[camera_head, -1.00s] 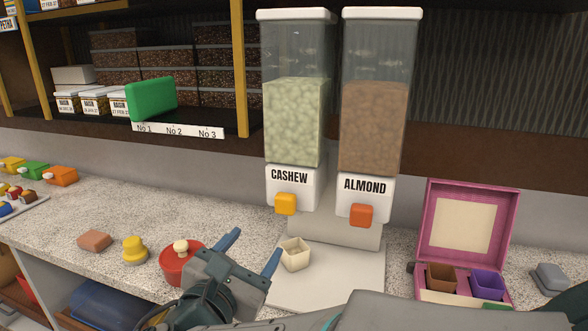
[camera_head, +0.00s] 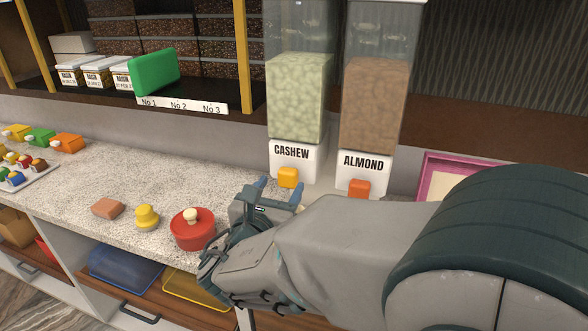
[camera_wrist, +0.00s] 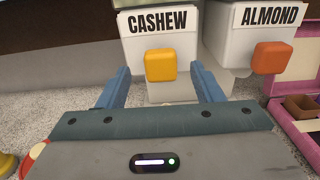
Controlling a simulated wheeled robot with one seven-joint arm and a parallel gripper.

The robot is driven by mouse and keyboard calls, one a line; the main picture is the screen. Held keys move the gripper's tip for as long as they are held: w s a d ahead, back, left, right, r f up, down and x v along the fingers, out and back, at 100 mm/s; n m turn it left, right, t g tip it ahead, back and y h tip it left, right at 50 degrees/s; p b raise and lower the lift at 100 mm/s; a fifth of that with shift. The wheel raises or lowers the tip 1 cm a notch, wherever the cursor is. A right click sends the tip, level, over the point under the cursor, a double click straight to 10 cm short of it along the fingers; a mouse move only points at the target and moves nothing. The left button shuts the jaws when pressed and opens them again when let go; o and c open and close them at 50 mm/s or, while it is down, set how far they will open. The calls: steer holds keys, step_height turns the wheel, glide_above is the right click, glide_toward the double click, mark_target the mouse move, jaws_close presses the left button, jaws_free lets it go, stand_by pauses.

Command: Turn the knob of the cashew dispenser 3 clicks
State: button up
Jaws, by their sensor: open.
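The cashew dispenser (camera_head: 296,100) is a clear bin of pale nuts with a white base labelled CASHEW. Its yellow square knob (camera_head: 289,177) is on the front of the base. My gripper (camera_head: 281,188) is just in front of and slightly below the knob in the head view. In the wrist view the yellow knob (camera_wrist: 161,65) appears between and beyond the two blue fingers of my gripper (camera_wrist: 163,80). The fingers are open and apart, and nothing is seen between their tips. The knob's edges look level.
The almond dispenser (camera_head: 372,110) with its orange knob (camera_head: 359,188) stands close on the right. A red pot (camera_head: 193,232), a yellow weight-like piece (camera_head: 147,217) and a brown block (camera_head: 107,208) stand left on the counter. A pink box (camera_head: 433,172) is partly hidden by my arm.

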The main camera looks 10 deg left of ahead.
mark_target(286, 179)
steer(key=shift+w+d, duration=0.15)
steer(key=shift+w, duration=1.55)
steer(key=c, duration=1)
steer(key=shift+f+m+b, duration=0.15)
steer(key=shift+m+b, duration=0.25)
steer(key=shift+b, duration=0.2)
